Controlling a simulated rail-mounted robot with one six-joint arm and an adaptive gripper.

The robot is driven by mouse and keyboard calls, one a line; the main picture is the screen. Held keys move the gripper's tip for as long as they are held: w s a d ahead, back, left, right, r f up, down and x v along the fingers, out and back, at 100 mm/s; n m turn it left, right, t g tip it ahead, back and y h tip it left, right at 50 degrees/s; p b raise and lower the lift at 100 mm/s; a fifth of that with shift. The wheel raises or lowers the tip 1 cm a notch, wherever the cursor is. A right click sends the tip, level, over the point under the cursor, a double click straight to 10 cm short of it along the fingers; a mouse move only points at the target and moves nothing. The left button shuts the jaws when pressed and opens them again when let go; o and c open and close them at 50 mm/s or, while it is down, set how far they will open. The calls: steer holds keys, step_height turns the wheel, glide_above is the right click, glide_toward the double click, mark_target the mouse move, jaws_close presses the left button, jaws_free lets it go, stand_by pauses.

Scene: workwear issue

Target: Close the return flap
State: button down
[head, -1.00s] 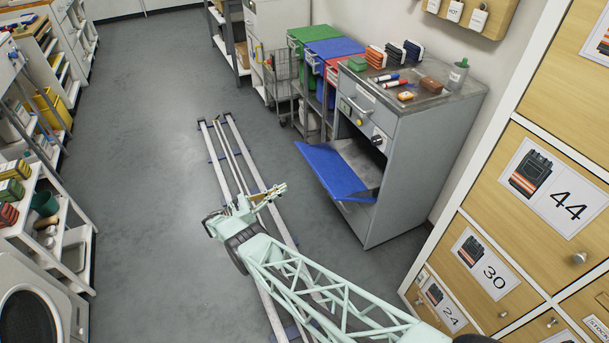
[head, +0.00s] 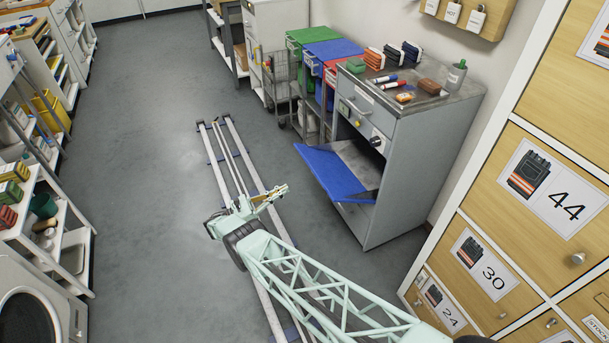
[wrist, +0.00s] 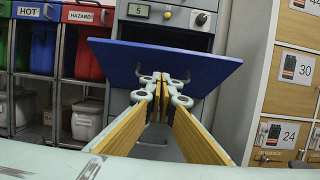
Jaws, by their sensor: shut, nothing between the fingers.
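The return flap is a blue panel (head: 331,172) on the front of the grey cabinet (head: 423,150). It hangs open, tilted outward and down, with the dark opening showing behind it. In the wrist view the blue flap (wrist: 172,68) spans the middle, seen from its front. My gripper (head: 283,188) is to the left of the flap and slightly lower in the head view, apart from it there. In the wrist view my gripper (wrist: 161,78) points at the flap with its fingertips together and empty, overlapping the flap's lower middle. I cannot tell whether they touch.
Green, blue and red bins (head: 335,50) stand beside the cabinet at the back. Pens and small boxes lie on the cabinet top (head: 455,97). Numbered wooden lockers (head: 540,185) stand close on the right. The floor (head: 140,150) to the left is clear.

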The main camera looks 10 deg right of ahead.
steer(key=r+x, duration=0.2)
steer(key=x, duration=0.9)
steer(key=shift+r, duration=0.4)
stand_by(0.3)
steer(key=shift+a+r, duration=0.1)
steer(key=shift+r, duration=0.15)
stand_by(0.4)
